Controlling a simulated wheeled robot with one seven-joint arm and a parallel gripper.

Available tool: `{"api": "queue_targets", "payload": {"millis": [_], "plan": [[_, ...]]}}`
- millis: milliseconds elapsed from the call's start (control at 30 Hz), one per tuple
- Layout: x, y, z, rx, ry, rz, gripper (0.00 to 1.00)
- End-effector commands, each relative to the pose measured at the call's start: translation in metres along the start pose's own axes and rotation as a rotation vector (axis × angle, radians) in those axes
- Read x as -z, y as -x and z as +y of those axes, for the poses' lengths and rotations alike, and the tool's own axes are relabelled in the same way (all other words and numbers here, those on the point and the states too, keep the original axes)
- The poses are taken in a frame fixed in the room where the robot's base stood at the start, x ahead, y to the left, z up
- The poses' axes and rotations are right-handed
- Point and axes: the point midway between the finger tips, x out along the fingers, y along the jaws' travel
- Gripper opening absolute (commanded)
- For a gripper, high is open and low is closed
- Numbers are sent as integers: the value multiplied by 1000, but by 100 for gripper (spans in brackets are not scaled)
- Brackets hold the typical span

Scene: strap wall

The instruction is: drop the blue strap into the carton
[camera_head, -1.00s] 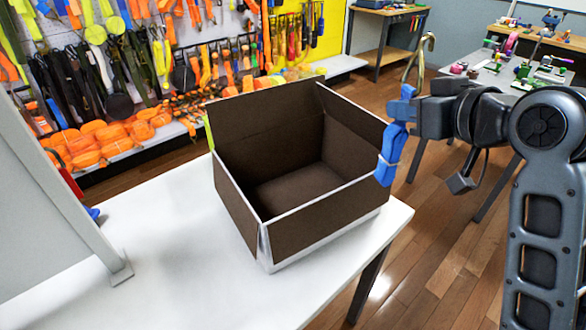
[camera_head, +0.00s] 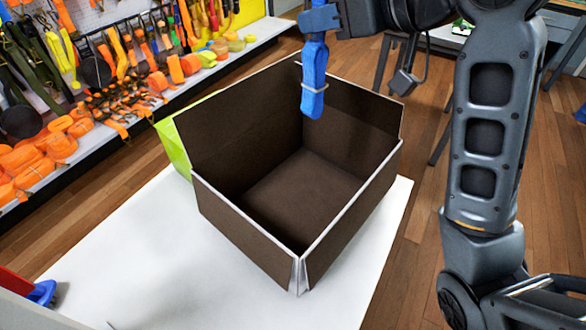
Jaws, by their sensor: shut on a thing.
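The blue strap (camera_head: 314,75) hangs down, folded into a bundle with a pale band near its lower end. My gripper (camera_head: 338,17) is shut on its upper part at the top edge of the head view, where the strap's top is cut off. The carton (camera_head: 236,220) is an open box, dark brown inside and out with pale edges, standing on a white table. The strap shows in front of the carton's far corner and right back wall, with its lower end above the visible floor. Its exact depth over the carton is hard to tell. The carton looks empty.
The white table (camera_head: 160,265) is bare in front of the carton. A lime-green item (camera_head: 174,150) sits behind the carton's left side. A blue and red object (camera_head: 40,292) is at the lower left. Shelves of orange straps (camera_head: 60,140) stand at the back left.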

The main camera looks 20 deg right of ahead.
Motion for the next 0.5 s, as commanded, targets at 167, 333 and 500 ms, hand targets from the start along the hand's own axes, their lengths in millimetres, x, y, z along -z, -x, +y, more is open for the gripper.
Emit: {"api": "queue_targets", "payload": {"millis": [167, 333, 500], "plan": [[-17, -7, 0, 0, 0, 1, 0], [-35, -14, 0, 0, 1, 0, 0], [-49, -20, 0, -1, 1, 1, 0]]}}
